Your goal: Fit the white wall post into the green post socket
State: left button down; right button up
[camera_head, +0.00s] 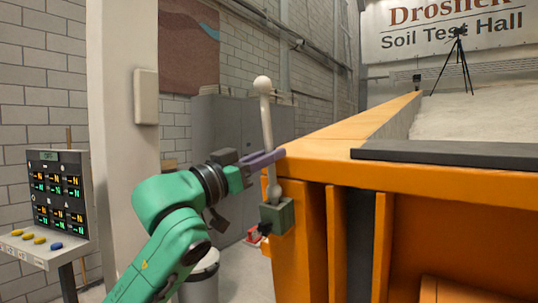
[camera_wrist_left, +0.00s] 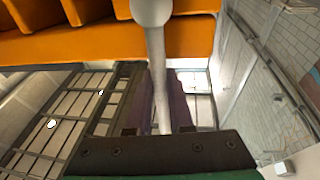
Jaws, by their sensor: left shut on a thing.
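The white wall post (camera_head: 267,122) has a ball at its top and a thicker knob near its lower end. It leans a little, with its top to the left. My left gripper (camera_head: 266,159) has purple fingers and is shut on the post's shaft below the middle. The green post socket (camera_head: 277,216) is fixed to the corner of the orange sandbed. The post's lower end is right at the socket's top; I cannot tell how far it is inside. The left wrist view shows the post (camera_wrist_left: 156,70) between the fingers; the socket is not recognisable there. My right gripper is out of view.
The orange sandbed (camera_head: 400,178) fills the right side, with a dark bar (camera_head: 450,154) along its near edge. A control panel (camera_head: 60,200) stands at left beside a pale column (camera_head: 120,110). A grey bin (camera_head: 201,278) stands low behind my arm. Grey cabinets (camera_head: 225,125) stand behind.

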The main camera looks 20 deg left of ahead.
aim_at(263, 118)
pick_arm(q)
jog(key=shift+f, duration=0.25)
jog(key=shift+c, duration=1.3)
grip_release()
jog(key=r+p, duration=0.4)
jog(key=r, duration=0.1)
jog(key=s+r+p, duration=0.1)
jog(key=r+p, duration=0.2)
jog(key=shift+s+a, duration=0.1)
jog(key=shift+a, duration=0.15)
jog(key=shift+f, duration=0.1)
